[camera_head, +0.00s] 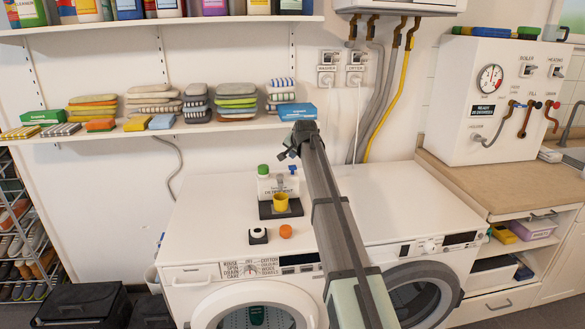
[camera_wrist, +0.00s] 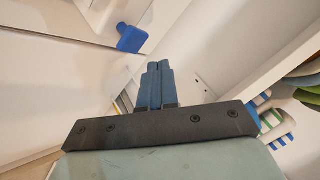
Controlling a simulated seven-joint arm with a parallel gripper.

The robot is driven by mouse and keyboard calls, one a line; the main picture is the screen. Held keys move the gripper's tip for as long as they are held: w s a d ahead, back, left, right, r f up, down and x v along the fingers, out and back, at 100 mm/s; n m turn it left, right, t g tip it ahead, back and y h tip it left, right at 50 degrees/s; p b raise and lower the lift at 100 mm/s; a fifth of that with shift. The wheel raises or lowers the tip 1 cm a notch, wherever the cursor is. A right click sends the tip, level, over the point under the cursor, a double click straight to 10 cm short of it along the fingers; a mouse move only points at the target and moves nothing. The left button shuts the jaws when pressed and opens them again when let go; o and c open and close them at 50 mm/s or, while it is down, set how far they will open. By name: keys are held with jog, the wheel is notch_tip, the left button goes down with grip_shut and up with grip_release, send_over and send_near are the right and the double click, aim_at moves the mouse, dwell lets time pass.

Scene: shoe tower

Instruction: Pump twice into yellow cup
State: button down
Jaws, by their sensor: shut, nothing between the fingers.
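The yellow cup (camera_head: 281,203) stands upright on a black base in front of the white detergent dispenser (camera_head: 265,187), on top of the left washing machine. The dispenser has a green cap (camera_head: 263,170) at its left and a blue part, seemingly the pump, at its right. My gripper (camera_head: 291,152) is above and behind the cup, near the dispenser's top right. In the wrist view its two fingers (camera_wrist: 157,85) are together and empty. A blue piece (camera_wrist: 131,38), likely the pump head, is just beyond the fingertips and apart from them. The cup is not visible in the wrist view.
An orange round object (camera_head: 286,231) and a black block with a white round top (camera_head: 257,235) sit in front of the cup. A shelf (camera_head: 190,126) with folded cloths hangs above and behind. The right machine top (camera_head: 400,200) is clear.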

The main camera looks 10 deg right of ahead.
aim_at(294, 167)
jog(key=shift+f, duration=0.8)
jog(key=shift+f, duration=0.25)
dwell(1.4)
jog(key=shift+f, duration=0.2)
jog(key=shift+f, duration=0.75)
dwell(1.2)
jog(key=shift+r, duration=1.2)
jog(key=shift+r, duration=2.5)
